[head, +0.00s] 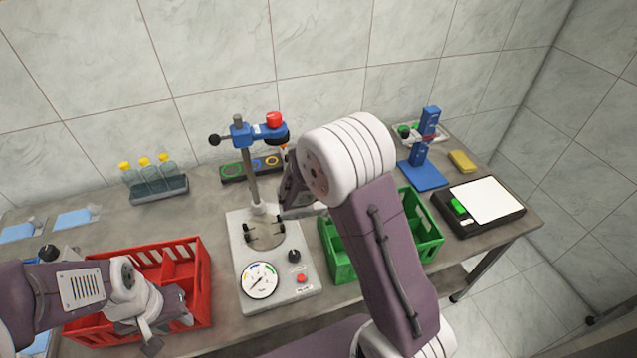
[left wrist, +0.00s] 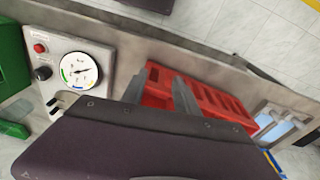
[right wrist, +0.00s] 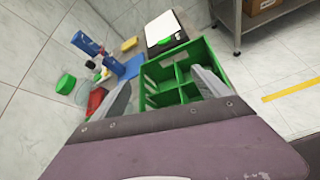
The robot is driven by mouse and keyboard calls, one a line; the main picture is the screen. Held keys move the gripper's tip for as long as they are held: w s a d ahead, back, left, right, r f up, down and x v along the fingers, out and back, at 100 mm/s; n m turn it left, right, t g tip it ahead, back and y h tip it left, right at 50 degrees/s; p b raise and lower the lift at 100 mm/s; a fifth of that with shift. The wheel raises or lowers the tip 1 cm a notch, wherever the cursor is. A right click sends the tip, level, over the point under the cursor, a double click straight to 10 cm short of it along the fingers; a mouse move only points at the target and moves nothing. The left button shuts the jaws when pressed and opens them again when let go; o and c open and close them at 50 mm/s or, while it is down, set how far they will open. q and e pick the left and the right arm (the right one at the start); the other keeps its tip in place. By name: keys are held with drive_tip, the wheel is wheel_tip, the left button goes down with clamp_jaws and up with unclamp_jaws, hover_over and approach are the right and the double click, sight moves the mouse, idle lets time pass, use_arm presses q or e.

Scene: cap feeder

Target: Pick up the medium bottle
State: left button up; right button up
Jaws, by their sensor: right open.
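Several clear bottles with yellow caps (head: 145,174) stand upright in a grey rack (head: 160,190) at the back left of the table. They look alike in size, so I cannot tell which is the medium one. My left gripper (head: 160,325) is over the red crate (head: 200,275), well in front of the bottles. Its fingers are apart in the left wrist view (left wrist: 160,92), with only red crate between them. My right gripper (head: 290,192) is beside the capping stand's column. It is open and empty in the right wrist view (right wrist: 162,92).
The capping stand (head: 235,270) with a dial stands mid-table. A green divided crate (head: 430,250) is right of it, partly behind my right arm. A blue stand (head: 425,175) and black scale (head: 480,208) are farther right. Blue pads (head: 75,217) lie at left.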

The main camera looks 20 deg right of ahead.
drive_tip(key=w+a+f+n+t+b, duration=0.2)
drive_tip(key=w+a+f+n+t, duration=0.2)
drive_tip(key=w+a+n+t, duration=0.3)
drive_tip(key=w+a+f+n+t+b, duration=0.25)
drive_tip(key=w+a+n+t, duration=0.25)
drive_tip(key=w, duration=0.4)
drive_tip(key=p+x, duration=0.2)
drive_tip(key=x, duration=1)
drive_tip(key=shift+w+d+f+h, duration=0.2)
drive_tip(key=shift+w+f+h, duration=0.2)
drive_tip(key=shift+s+a+r, duration=0.1)
drive_tip(key=shift+c, duration=0.7)
use_arm(q)
wheel_tip(320, 180, down, 3)
use_arm(e)
clamp_jaws()
